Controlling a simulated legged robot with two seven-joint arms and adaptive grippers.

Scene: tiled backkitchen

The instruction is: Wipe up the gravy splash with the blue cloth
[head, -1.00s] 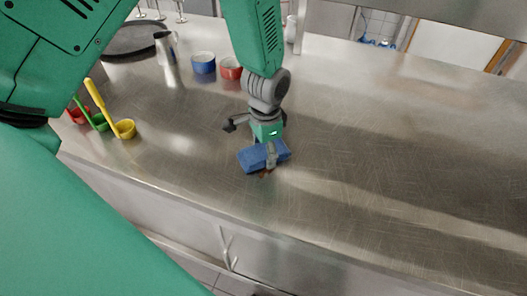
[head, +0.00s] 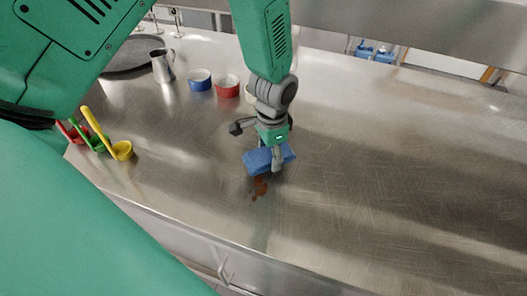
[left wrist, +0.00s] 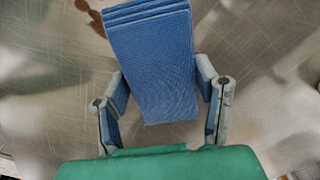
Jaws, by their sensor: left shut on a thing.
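The blue cloth (head: 258,161) is a folded pad at the steel counter. My left gripper (head: 270,160) is shut on it from above. In the left wrist view the cloth (left wrist: 152,62) lies between the two fingers of the left gripper (left wrist: 163,92). The gravy splash (head: 259,187) is a small brown patch on the counter, just in front of the cloth in the head view. Part of it shows at the top left of the left wrist view (left wrist: 93,14). Whether the cloth touches the counter is hard to tell. My right gripper is not in view.
Red, green and yellow ladles (head: 121,150) lie at the counter's left. A metal jug (head: 162,66), a dark round pan (head: 128,53), a blue bowl (head: 200,80) and a red bowl (head: 227,86) stand behind. The counter's right side (head: 400,170) is clear.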

